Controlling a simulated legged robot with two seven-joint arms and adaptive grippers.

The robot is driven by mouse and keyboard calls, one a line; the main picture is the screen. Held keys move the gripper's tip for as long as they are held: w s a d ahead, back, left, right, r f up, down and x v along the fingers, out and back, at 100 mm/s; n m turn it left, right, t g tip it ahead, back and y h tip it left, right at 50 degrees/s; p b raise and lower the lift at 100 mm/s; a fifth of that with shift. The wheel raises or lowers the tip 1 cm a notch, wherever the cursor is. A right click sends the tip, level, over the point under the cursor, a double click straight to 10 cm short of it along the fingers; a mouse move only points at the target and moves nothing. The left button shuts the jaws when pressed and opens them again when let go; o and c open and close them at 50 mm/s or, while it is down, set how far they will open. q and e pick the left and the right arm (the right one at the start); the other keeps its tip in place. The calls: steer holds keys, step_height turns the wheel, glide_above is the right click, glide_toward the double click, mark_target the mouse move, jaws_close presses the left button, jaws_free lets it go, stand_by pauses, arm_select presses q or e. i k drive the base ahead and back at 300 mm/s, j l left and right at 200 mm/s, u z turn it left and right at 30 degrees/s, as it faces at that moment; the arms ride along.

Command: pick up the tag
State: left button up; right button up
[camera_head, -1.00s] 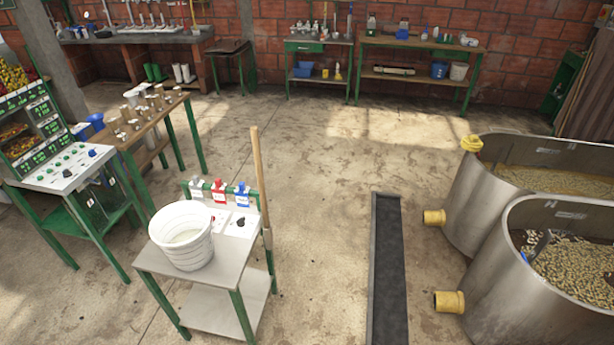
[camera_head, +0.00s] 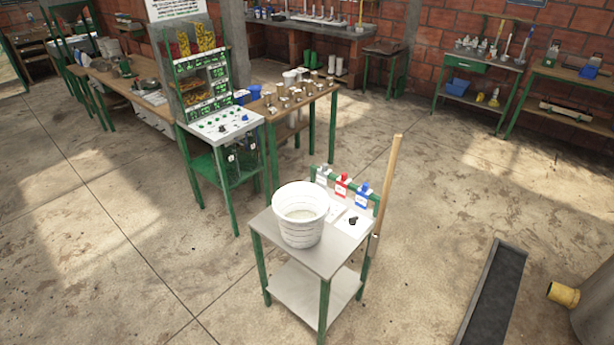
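Three clips with white tags hang on the green rail at the back of a small metal table (camera_head: 338,256): a grey one (camera_head: 322,177), a red one (camera_head: 342,186) and a blue one (camera_head: 363,195). Small white tags also show on the green control stand, one on the left (camera_head: 231,158) and one on the right (camera_head: 255,145). Which tag the task means cannot be told. Neither of my grippers is in view.
A white bucket (camera_head: 301,219) stands on the small table, and a wooden handle (camera_head: 388,185) rises at its right. The control stand (camera_head: 222,127) and a wooden bench (camera_head: 320,98) are behind. A dark floor channel (camera_head: 494,296) lies right. The floor at left is open.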

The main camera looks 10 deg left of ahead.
mark_target(322, 173)
steer(key=u, duration=0.35)
steer(key=i+j+u, duration=0.35)
steer(key=j+u, duration=0.15)
steer(key=i+j+u, duration=0.75)
steer(key=i, duration=0.15)
steer(key=i+u, duration=0.3)
steer(key=i+z, duration=0.4)
steer(key=i+j+z, duration=0.2)
steer(key=i+z, duration=0.2)
steer(key=k, duration=0.05)
